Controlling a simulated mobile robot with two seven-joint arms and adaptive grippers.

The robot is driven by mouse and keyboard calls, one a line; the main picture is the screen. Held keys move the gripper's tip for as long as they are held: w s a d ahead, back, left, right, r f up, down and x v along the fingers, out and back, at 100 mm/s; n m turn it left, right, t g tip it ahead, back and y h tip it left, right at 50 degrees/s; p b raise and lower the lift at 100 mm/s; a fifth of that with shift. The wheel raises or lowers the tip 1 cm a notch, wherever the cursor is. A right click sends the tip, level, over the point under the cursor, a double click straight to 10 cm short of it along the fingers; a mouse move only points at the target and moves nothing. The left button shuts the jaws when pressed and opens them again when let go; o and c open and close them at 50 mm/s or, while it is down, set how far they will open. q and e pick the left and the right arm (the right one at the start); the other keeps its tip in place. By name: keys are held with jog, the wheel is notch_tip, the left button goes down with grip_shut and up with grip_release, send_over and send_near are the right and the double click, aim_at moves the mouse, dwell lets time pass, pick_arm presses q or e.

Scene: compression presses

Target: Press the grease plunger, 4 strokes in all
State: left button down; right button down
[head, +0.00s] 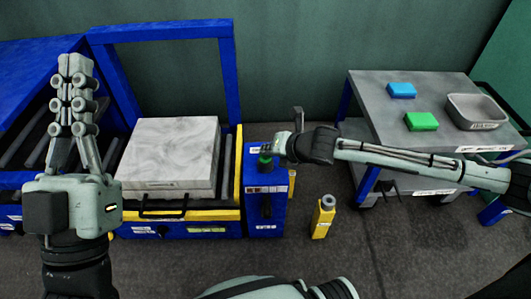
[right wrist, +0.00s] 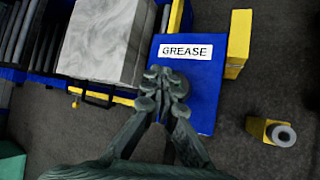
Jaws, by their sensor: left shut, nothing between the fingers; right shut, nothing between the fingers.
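The grease unit is a blue box (head: 265,200) beside the press in the head view. Its blue top, with a white GREASE label (right wrist: 187,51), shows in the right wrist view. A small green piece, apparently the plunger top (head: 264,161), shows at the box's top, partly covered by my right gripper (head: 268,151). In the right wrist view the right gripper (right wrist: 165,82) is shut and empty over the box's near left part, hiding what is beneath. I cannot tell whether it touches the plunger. My left gripper (head: 74,68) is shut, empty and raised at the left, away from the box.
A press with a grey block (head: 171,150) and blue frame stands left of the box. A yellow bottle-like thing (head: 323,217) stands on the floor to its right. A grey table (head: 375,112) holds a blue block, a green block and a tray.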

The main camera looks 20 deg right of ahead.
aim_at(267, 157)
jog(key=shift+s+f, duration=0.1)
jog(key=shift+f, duration=0.4)
dwell(0.3)
jog(key=shift+r+p, duration=1.4)
jog(key=shift+p, duration=0.1)
jog(key=shift+r, duration=0.1)
notch_tip(267, 157, up, 5)
jog(key=p, duration=0.6)
dwell(1.2)
